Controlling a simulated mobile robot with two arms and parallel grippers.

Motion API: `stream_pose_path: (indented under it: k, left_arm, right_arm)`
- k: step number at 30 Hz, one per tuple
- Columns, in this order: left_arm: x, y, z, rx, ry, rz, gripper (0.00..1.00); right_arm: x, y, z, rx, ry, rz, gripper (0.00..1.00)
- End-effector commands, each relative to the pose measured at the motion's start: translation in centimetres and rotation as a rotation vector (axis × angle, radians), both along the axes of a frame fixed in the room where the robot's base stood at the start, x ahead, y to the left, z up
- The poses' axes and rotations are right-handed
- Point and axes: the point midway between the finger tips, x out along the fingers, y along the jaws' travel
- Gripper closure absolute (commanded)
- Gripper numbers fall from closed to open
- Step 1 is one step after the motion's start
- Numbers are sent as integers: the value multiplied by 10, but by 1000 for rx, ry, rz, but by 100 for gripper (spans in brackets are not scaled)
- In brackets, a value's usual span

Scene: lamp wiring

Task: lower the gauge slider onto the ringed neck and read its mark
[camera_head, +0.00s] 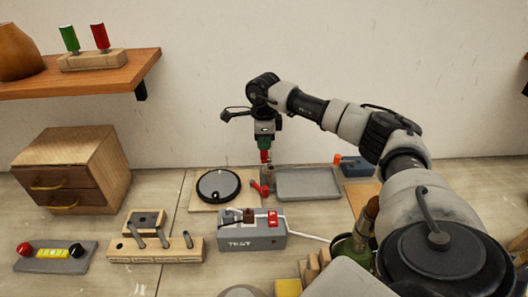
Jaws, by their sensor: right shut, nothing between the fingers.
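My right gripper (265,154) points down at the back of the bench, shut and empty, with red and green parts near its tip. It is above the gap between a round black disc and a grey tray. A grey plate with a yellow scale (53,252), a red knob and a black knob lies at the front left; it may be the gauge, but I cannot make out a slider or mark. A green rounded body with a brown neck (367,217) stands partly hidden by my right arm; I cannot tell whether this neck is ringed. My left gripper is out of view.
The black disc (218,185), grey tray (307,183), grey TEST box (250,235) with a red switch, and wooden peg block (157,249) occupy the bench. A drawer cabinet (70,168) stands left, beneath a wooden shelf (120,72). A red-handled item (260,188) lies near the tray.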

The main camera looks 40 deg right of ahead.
Motion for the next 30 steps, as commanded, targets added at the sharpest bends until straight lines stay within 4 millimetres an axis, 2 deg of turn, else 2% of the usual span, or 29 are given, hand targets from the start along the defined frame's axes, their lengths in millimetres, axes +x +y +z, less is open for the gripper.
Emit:
stream_pose_path:
  k: [30]
  left_arm:
    - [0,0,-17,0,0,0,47]
  right_arm:
    - [1,2,-29,1,2,4,100]
